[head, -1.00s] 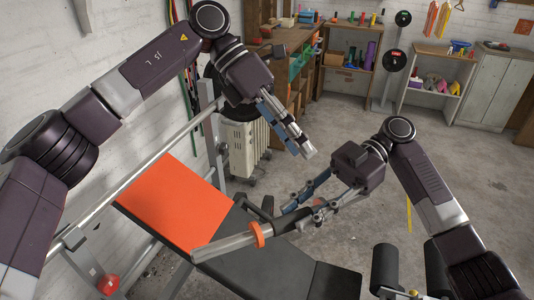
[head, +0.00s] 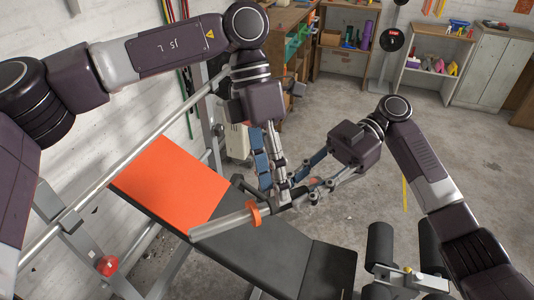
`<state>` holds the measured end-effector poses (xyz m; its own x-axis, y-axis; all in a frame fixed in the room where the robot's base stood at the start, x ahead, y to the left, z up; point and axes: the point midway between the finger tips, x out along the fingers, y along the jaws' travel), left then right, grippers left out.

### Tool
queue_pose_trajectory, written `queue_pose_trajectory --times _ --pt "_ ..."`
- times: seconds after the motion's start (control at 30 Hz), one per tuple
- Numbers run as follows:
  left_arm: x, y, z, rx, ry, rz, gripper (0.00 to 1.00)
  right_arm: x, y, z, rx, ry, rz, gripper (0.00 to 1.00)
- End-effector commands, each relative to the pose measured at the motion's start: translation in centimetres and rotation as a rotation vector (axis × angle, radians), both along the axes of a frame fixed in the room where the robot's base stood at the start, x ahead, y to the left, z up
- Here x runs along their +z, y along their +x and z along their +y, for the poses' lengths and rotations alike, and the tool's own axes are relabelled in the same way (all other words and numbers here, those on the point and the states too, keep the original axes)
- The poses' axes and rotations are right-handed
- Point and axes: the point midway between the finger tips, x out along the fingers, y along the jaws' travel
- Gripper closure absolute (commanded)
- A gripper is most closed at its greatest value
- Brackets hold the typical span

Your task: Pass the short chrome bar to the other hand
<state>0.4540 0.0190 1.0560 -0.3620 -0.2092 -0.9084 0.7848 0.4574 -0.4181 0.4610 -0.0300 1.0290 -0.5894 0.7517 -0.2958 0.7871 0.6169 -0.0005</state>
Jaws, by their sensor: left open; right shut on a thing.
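The short chrome bar (head: 222,225) has a thick silver sleeve and an orange collar (head: 254,214). It is tilted over the black bench, its sleeve pointing left and its darker end at my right gripper. My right gripper (head: 304,186) is shut on the bar near that right end. My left gripper (head: 274,187) points down with its fingers apart, right at the bar between the orange collar and my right gripper. The fingers partly hide the bar there, and I cannot tell whether they touch it.
An orange mat (head: 172,190) lies on the left part of the padded black bench (head: 275,262). A long metal rail (head: 120,165) runs beside it along the white brick wall. A red knob (head: 107,265) stands at lower left.

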Motion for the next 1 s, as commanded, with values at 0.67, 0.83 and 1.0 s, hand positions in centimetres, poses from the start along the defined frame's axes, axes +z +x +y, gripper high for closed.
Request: queue_pose_trajectory --times 0.67,0.83,1.0 --pt "-2.8 -1.1 -0.7 0.001 -0.002 0.000 0.65 0.2 0.0 0.0 0.000 0.004 -0.001 1.00" --pt "-2.8 -1.1 -0.7 0.001 -0.002 -0.001 0.84 0.2 0.0 0.0 0.000 0.004 -0.001 1.00" --pt "-2.8 -1.1 -0.7 0.001 -0.002 -0.001 1.00 0.2 0.0 0.0 0.001 0.003 -0.001 1.00"
